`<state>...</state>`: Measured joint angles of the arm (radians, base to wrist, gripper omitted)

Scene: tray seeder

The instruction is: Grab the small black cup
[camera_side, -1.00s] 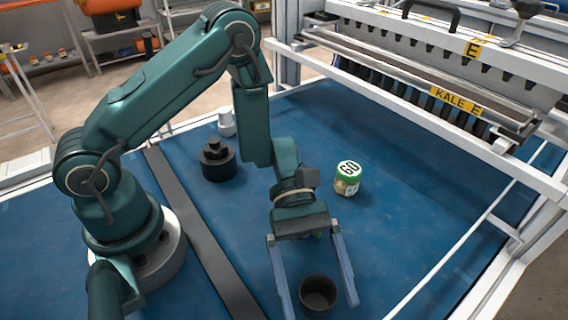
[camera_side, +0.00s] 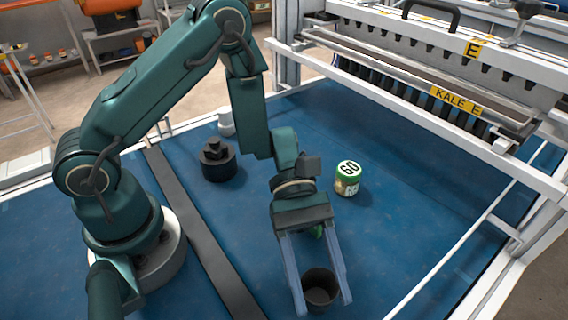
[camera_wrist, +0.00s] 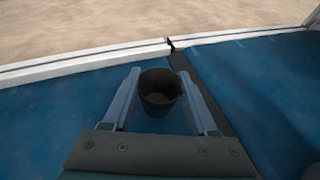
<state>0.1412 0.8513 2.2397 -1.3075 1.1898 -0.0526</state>
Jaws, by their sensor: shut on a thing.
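The small black cup (camera_side: 320,290) is upright with its open mouth facing up, near the front of the blue table. My gripper (camera_side: 323,302) is shut on it, with one long finger on each side. In the wrist view the cup (camera_wrist: 160,92) sits between the fingertips of my gripper (camera_wrist: 158,76), and its inside looks dark and empty. The cup appears to be at table level; I cannot tell whether its base touches the surface.
A black stepped weight (camera_side: 217,160) and a white bottle (camera_side: 226,122) stand farther back. A small green thing (camera_side: 317,231) is partly hidden behind my gripper. The seeder (camera_side: 430,95) fills the back right.

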